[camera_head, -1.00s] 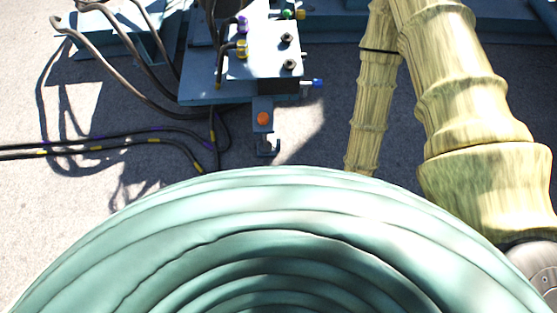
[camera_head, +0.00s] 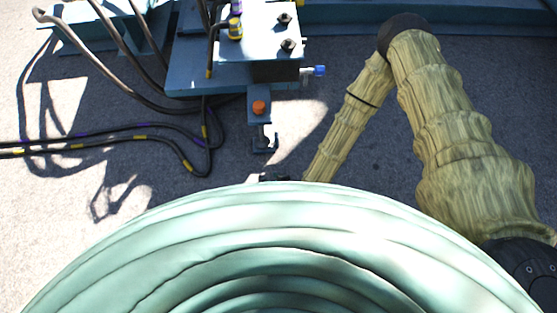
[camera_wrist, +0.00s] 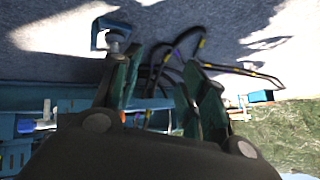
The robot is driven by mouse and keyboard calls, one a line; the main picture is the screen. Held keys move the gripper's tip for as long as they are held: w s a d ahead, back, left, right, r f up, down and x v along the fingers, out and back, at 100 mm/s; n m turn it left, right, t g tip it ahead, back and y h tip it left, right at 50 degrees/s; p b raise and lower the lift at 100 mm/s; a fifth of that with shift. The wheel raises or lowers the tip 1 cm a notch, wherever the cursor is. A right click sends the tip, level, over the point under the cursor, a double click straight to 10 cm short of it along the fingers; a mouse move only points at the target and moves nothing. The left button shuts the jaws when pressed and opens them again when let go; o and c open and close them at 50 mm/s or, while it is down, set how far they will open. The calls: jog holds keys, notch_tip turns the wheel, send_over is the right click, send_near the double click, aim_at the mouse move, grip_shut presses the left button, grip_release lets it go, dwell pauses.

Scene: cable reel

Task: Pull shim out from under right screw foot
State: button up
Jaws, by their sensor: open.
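The right screw foot (camera_head: 263,134) hangs below a blue bracket with an orange cap (camera_head: 259,107) in the head view. A small dark blue shim (camera_head: 266,149) shows at its base on the floor. In the head view only a dark bit beyond the coil, probably my gripper, shows.
A large pale green coil (camera_head: 300,205) fills the front of the head view and hides much of the floor. Black cables (camera_head: 110,135) with yellow and purple bands lie on the left. The blue machine frame (camera_head: 430,18) stands behind.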

jog(key=w+a+f+t+b, duration=0.3)
jog(key=w+f+b, duration=0.2)
jog(key=w+f, duration=0.1)
jog(key=m+t+h+b, duration=0.2)
jog(key=t+h+b, duration=0.4)
jog(key=b, duration=1)
send_near(277, 140)
jog(key=shift+w+a+f+t+y, duration=0.2)
jog(key=shift+w+t+y, duration=0.2)
jog(key=shift+t+y, duration=0.25)
jog(key=shift+w+d+f+m+h+b, duration=0.15)
jog(key=shift+w+d+m+h+b, duration=0.15)
jog(key=shift+d+h+b, duration=0.1)
jog(key=w+b, duration=0.4)
jog(key=w, duration=0.5)
jog(key=shift+f, duration=0.15)
jog(key=shift+w+b, duration=0.5)
jog(key=shift+w, duration=0.35)
jog(key=shift+c, duration=0.2)
